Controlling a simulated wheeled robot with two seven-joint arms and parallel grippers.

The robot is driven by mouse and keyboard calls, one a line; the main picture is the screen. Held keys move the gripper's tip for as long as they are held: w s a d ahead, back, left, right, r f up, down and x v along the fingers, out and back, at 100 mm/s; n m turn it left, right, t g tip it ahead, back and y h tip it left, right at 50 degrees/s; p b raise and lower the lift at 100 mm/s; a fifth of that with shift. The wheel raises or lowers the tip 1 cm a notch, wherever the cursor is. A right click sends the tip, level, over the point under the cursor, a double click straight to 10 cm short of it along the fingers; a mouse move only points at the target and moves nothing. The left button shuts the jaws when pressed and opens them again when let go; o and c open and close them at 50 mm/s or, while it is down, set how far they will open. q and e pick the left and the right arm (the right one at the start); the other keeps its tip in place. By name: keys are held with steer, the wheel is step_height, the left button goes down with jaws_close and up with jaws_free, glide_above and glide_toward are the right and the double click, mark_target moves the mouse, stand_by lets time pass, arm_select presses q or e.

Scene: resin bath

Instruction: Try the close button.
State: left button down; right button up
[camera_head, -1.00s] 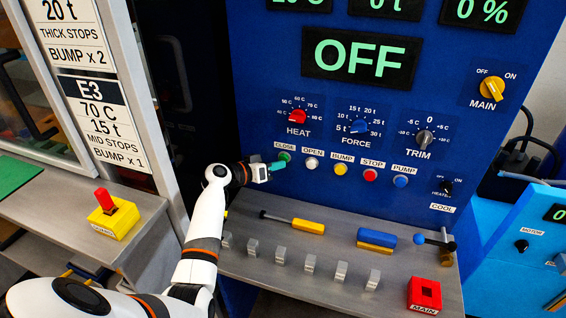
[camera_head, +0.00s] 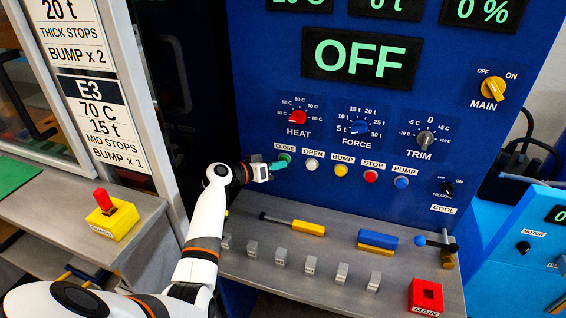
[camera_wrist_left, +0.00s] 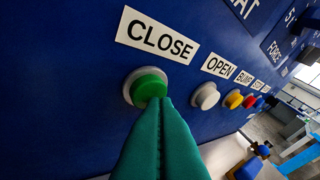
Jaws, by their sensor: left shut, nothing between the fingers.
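The green close button (camera_head: 285,157) sits in a pale ring under the CLOSE label (camera_head: 284,147) on the blue panel. It also shows in the left wrist view (camera_wrist_left: 149,84). My left gripper (camera_head: 280,165) is shut and empty, its teal fingertips at the lower part of the button. In the left wrist view the fingertips (camera_wrist_left: 159,102) overlap the button's lower edge; I cannot tell whether they touch it. The display (camera_head: 361,58) reads OFF. The yellow main switch (camera_head: 492,89) stands beside its OFF and ON marks. My right gripper is not in view.
To the right of the close button are the white open button (camera_head: 311,164), yellow bump button (camera_head: 341,170), red stop button (camera_head: 371,176) and blue pump button (camera_head: 401,182). Below, a metal shelf (camera_head: 330,245) holds a yellow-handled tool (camera_head: 308,227), a blue block (camera_head: 378,238) and a red box (camera_head: 426,296).

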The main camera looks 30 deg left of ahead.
arm_select(q)
steer(key=shift+w, duration=0.2)
steer(key=shift+s+r, duration=0.1)
stand_by(0.4)
steer(key=shift+s+d, duration=0.2)
steer(key=shift+s, duration=0.65)
steer(key=s+p, duration=0.1)
steer(key=s, duration=0.1)
steer(key=s+d+p, duration=0.1)
steer(key=s, duration=0.1)
steer(key=shift+s+d, duration=0.1)
steer(key=shift+s, duration=0.3)
stand_by(0.5)
